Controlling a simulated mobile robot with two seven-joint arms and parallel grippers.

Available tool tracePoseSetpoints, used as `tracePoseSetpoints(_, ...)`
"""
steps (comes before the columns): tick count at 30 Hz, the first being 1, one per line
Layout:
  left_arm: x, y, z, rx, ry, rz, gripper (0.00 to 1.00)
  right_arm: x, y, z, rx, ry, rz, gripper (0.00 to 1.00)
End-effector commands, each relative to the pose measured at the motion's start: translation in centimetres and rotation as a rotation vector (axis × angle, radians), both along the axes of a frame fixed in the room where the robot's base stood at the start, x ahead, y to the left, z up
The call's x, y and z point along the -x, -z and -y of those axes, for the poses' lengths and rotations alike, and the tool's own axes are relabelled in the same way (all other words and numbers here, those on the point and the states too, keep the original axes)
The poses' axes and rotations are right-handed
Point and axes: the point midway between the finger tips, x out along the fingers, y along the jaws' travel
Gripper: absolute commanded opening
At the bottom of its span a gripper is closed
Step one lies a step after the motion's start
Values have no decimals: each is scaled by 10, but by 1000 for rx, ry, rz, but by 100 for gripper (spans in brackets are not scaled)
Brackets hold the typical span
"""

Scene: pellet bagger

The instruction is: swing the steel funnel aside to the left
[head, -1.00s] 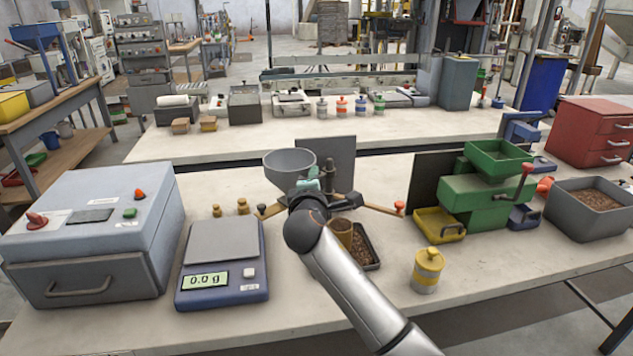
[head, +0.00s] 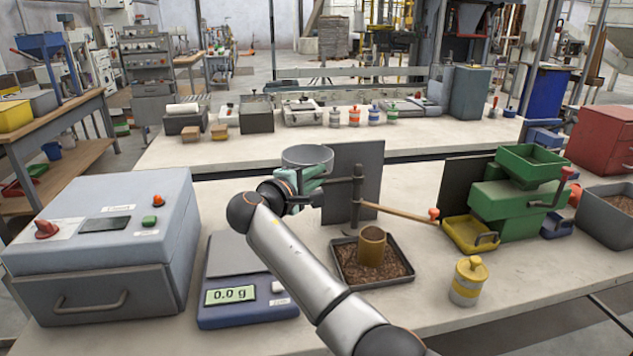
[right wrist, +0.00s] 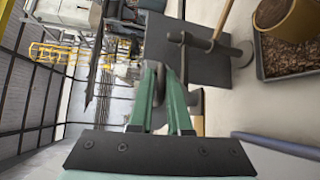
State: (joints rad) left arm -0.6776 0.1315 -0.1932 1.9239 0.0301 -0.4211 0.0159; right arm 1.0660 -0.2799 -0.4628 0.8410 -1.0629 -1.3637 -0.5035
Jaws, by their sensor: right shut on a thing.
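The steel funnel (head: 308,156), a grey round bowl, is up left of a dark post (head: 357,195) in the head view. My right gripper (head: 303,183), with green fingers, is shut just below the bowl; my arm and gripper hide the exact hold. In the right wrist view the fingers (right wrist: 166,98) point at the post and dark panel, and the funnel cannot be made out clearly. A brass tube (head: 373,246) stands upright in a dark tray (head: 347,275) of brown pellets, right of the funnel and clear of it. My left gripper is not in view.
A scale (head: 222,312) and a grey-blue machine (head: 120,215) stand to the left. A wooden lever (head: 400,210) with an orange knob reaches right from the post. A yellow-lidded canister (head: 468,283) and a green machine (head: 505,205) stand right. A dark panel (head: 366,180) stands behind the post.

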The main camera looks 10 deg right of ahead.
Motion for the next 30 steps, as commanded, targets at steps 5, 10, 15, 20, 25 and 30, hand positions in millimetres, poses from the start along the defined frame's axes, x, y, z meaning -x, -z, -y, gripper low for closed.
tracePoseSetpoints(5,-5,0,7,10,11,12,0,0,8,0,-9,48,-15,0)
tracePoseSetpoints(10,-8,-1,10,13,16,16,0,0,8,1,-9,74,-15,0)
tracePoseSetpoints(15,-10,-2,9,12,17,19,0,0,7,1,-9,85,-14,0)
tracePoseSetpoints(20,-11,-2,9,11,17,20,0,-1,7,2,-8,86,-14,0)
tracePoseSetpoints(25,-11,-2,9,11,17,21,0,-1,7,2,-8,86,-13,0)
tracePoseSetpoints(30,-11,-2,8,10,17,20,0,-1,6,2,-7,85,-12,31)
